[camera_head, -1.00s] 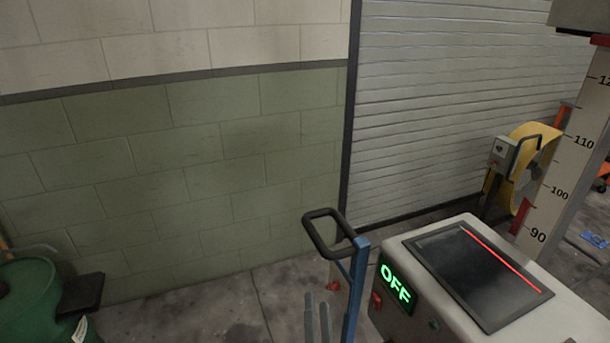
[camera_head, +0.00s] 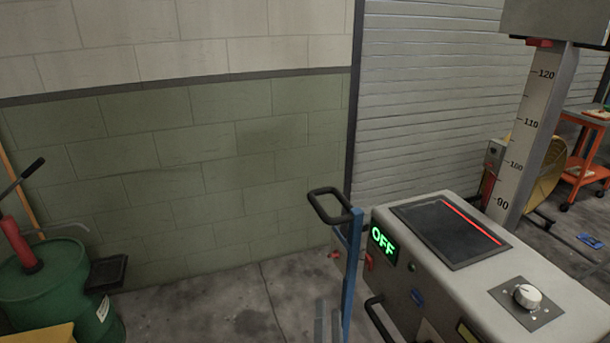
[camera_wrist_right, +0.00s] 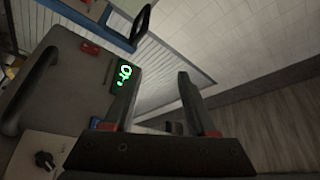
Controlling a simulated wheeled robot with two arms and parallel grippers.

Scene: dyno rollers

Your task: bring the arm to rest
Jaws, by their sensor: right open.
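My right gripper (camera_head: 327,322) shows at the bottom edge of the head view, as two grey upright fingers just left of the blue post. In the right wrist view my right gripper (camera_wrist_right: 160,105) has its two dark fingers apart, with nothing between them. That sign also shows in the right wrist view (camera_wrist_right: 123,75), close beside the left finger. My left gripper is not in view.
A blue post with a black loop handle (camera_head: 335,205) stands just in front of the machine. A green drum (camera_head: 50,285) with a red hand pump stands at far left. A measuring column (camera_head: 530,130) and an orange cart (camera_head: 583,165) are at right.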

